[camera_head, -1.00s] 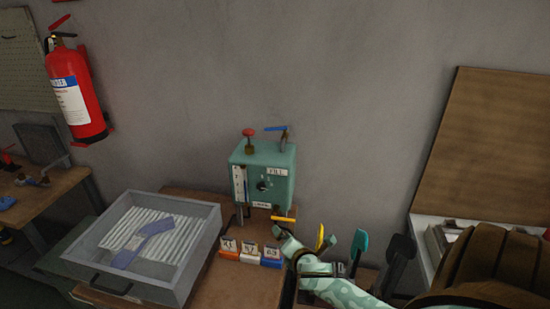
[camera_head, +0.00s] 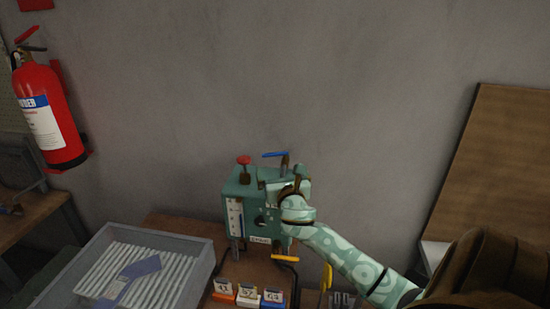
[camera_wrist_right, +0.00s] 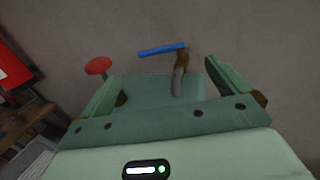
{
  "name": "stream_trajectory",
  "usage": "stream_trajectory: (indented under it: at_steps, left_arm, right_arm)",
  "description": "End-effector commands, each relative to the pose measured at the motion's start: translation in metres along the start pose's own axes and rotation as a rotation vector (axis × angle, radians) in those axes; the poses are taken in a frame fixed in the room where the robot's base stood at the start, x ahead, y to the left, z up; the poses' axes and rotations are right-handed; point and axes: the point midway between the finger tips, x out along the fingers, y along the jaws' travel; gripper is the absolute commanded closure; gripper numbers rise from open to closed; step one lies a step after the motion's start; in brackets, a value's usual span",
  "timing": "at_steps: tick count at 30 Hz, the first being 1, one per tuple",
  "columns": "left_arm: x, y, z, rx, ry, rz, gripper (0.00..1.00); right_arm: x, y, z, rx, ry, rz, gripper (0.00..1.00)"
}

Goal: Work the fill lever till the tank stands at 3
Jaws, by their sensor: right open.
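The green tank box (camera_head: 236,190) stands on the wooden bench against the wall. A blue-handled lever (camera_head: 275,154) rises from its top and also shows in the right wrist view (camera_wrist_right: 163,49). A red knob (camera_head: 243,160) stands to its left. The white gauge (camera_head: 236,217) on the box front has a blue column, but its figures are too small to read. A yellow handle (camera_head: 285,258) sits low on the box. My right gripper (camera_head: 288,178) is open in front of the box's upper right, its fingers either side of the lever's line. The FILL label is hidden. My left gripper is out of view.
A grey tray (camera_head: 203,262) with a ribbed white bottom and a blue-grey sock form (camera_head: 133,279) stands at left. Several numbered blocks (camera_head: 247,295) sit before the box. A fire extinguisher (camera_head: 45,115) hangs at left. A brown board (camera_head: 495,165) leans at right.

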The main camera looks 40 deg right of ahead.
Motion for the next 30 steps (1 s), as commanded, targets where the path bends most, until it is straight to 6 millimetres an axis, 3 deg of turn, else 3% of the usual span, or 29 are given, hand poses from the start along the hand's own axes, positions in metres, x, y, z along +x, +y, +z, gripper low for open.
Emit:
stream_trajectory:
  at_steps: [3,10,15,23,24,30]
  left_arm:
    - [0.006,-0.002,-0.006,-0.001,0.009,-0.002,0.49]
    - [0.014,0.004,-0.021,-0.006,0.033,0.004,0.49]
    - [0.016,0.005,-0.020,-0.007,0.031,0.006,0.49]
    - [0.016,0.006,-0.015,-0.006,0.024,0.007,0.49]
    - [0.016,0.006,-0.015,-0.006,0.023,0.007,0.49]
    - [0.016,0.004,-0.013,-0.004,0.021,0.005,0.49]
  right_arm:
    - [0.032,-0.001,-0.001,0.000,-0.001,-0.002,0.00]
    - [0.074,0.000,-0.002,0.001,0.000,-0.001,0.00]
    - [0.088,0.000,-0.001,0.001,0.000,0.000,0.00]
    - [0.090,0.000,0.000,0.001,0.001,0.001,0.00]
    - [0.090,0.000,0.000,0.001,0.001,0.001,0.03]
    - [0.089,0.000,-0.001,0.001,0.001,0.001,0.54]
